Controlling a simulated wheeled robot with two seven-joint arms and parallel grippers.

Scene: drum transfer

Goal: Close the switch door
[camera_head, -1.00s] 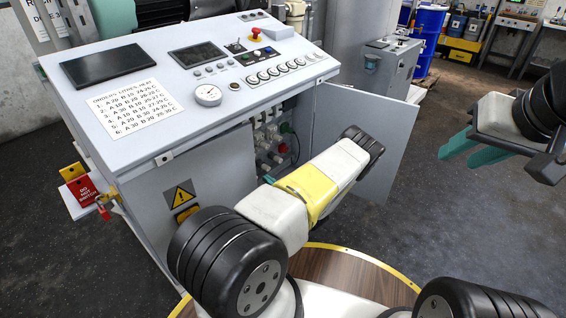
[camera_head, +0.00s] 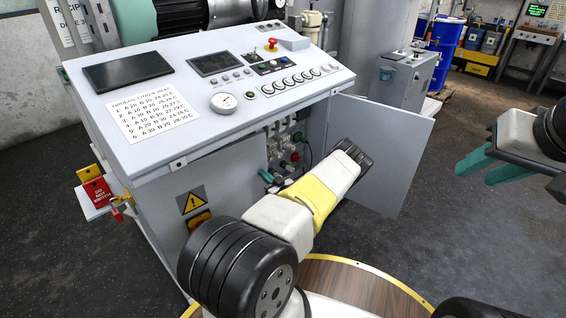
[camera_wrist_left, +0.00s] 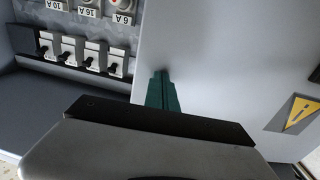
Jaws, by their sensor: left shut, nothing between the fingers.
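The grey switch door (camera_head: 385,150) stands swung open on the right of the control cabinet (camera_head: 190,150). The opening shows switches and plugs (camera_head: 285,150). My left forearm reaches in front of it, hiding part of the opening and the door's lower left. My left gripper (camera_head: 267,176) shows only as a teal tip by the opening. In the left wrist view its teal fingers (camera_wrist_left: 162,90) are together and empty, over the edge of a grey panel beside the switches (camera_wrist_left: 85,52); touching cannot be told. My right gripper (camera_head: 487,167) is open and empty at the right, away from the door.
The closed left panel carries a yellow warning sign (camera_head: 191,200). A smaller grey cabinet (camera_head: 405,78) and a blue drum (camera_head: 446,50) stand behind. The dark floor right of the door is clear.

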